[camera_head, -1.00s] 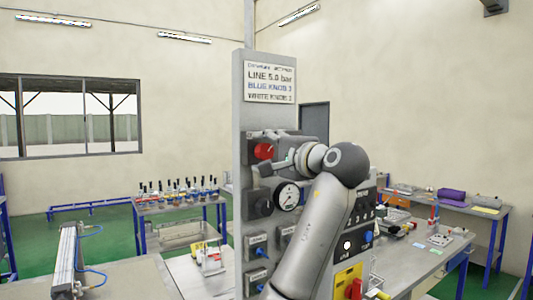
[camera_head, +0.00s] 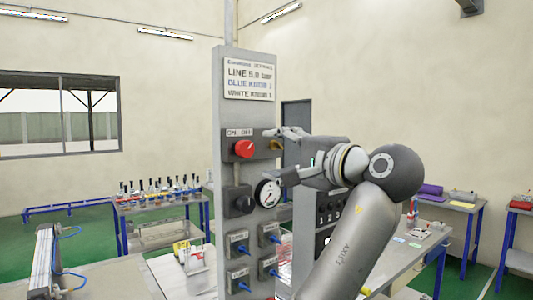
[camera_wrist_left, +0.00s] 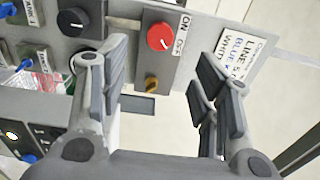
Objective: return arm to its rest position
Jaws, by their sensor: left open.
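My left arm (camera_head: 365,230) rises from the lower right in the head view, bent at the elbow. Its left gripper (camera_head: 270,157) is open and empty, with its fingers pointing left in front of the grey panel (camera_head: 232,120). The red knob (camera_head: 244,149) marked ON/OFF is just left of the fingers, apart from them. In the left wrist view the gripper (camera_wrist_left: 165,70) has its fingers wide apart, with the red knob (camera_wrist_left: 160,37) and a small yellow knob (camera_wrist_left: 151,84) seen between them. My right gripper is not in view.
A round gauge (camera_head: 267,193), a black knob (camera_head: 240,202) and several blue knobs (camera_head: 239,249) sit on the panel below. A bench (camera_head: 399,262) stands behind my arm. A table with bottles (camera_head: 155,203) is at the left. Open air lies above my arm.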

